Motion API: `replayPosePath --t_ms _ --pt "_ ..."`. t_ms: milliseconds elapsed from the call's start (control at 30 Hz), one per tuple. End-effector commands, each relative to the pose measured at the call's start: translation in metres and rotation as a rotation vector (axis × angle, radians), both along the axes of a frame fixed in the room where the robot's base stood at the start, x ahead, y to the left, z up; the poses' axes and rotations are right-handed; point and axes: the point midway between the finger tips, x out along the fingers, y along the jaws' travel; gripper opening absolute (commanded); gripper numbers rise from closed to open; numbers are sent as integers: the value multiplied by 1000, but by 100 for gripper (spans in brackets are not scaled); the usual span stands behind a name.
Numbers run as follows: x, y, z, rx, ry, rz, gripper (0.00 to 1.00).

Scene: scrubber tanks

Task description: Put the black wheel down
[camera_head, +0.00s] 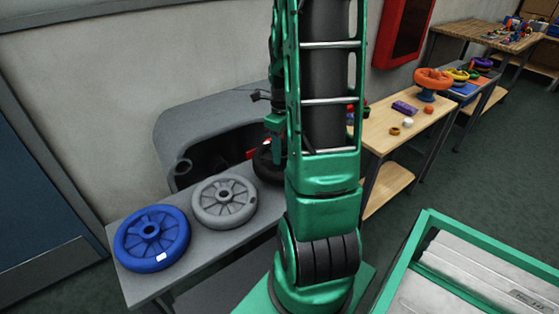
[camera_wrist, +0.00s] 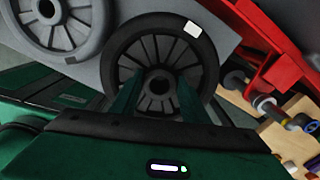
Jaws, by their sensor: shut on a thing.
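The black wheel (camera_head: 264,170) is beside the grey wheel at the right end of the grey bench (camera_head: 222,245), partly hidden by my arm. In the wrist view the black wheel (camera_wrist: 207,62) faces the camera, with spokes and a white patch on its rim. My gripper (camera_wrist: 158,90) is shut on its hub. In the head view my gripper (camera_head: 277,148) points down at the wheel. I cannot tell whether the wheel touches the bench top.
A grey spoked wheel (camera_head: 224,201) and a blue wheel (camera_head: 152,239) lie on the bench to the left. A dark grey tank housing (camera_head: 215,120) stands behind. A wooden table (camera_head: 390,138) with small coloured parts is to the right. A red piece (camera_wrist: 262,65) is close by in the wrist view.

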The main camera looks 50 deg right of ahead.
Motion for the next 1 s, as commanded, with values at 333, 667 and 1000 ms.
replayPosePath --t_ms 333,667,1000 --pt "3 -7 -25 1 1 0 0" --pt "3 -7 -44 -2 -2 0 0" --pt "3 -6 -47 -1 0 1 56"
